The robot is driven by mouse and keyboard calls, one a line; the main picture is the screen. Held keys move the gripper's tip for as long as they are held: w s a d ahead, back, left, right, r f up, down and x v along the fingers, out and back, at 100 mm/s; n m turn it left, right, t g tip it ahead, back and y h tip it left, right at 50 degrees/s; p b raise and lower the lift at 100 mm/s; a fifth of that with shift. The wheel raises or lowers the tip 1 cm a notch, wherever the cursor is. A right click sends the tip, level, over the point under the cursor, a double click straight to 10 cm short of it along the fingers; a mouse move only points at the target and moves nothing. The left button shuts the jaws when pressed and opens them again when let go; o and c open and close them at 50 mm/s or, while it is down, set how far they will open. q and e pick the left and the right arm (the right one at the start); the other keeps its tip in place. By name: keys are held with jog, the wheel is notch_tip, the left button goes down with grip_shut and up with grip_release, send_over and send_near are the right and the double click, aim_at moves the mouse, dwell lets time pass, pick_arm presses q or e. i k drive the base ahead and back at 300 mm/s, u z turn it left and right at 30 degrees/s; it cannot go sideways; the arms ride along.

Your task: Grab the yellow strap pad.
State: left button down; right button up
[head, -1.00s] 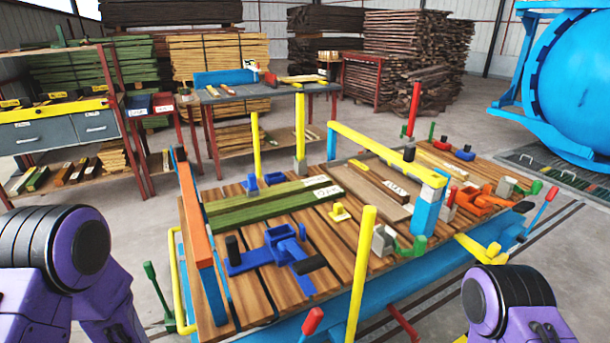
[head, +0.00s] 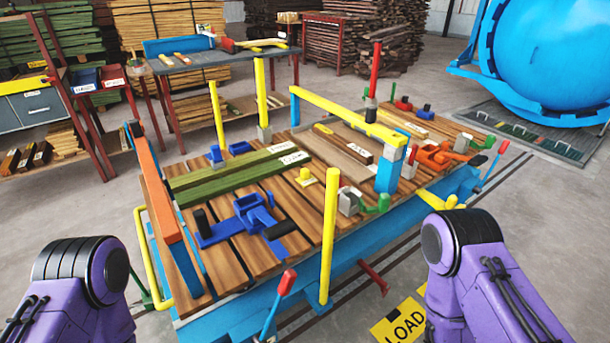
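A small yellow piece on a pale base (head: 306,176), which looks like the strap pad, sits on the slatted wooden deck (head: 300,210) of the blue cart. It lies right of the blue clamp (head: 246,222) and behind the upright yellow post (head: 328,235). I cannot tell its exact shape at this size. My purple arm links show at the lower left and lower right, in front of the cart. Both grippers are out of view.
A long yellow beam (head: 345,114) and an orange rail (head: 157,190) stand above the deck. Green planks (head: 230,177) lie behind the clamp. A red-tipped lever (head: 287,282) sticks up at the front. A yellow LOAD sign (head: 402,324) is on the floor.

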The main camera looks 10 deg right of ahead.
aim_at(306, 179)
jog(key=k, duration=0.5)
jog(key=z, duration=1.3)
jog(key=i, duration=0.65)
jog(key=u, duration=0.6)
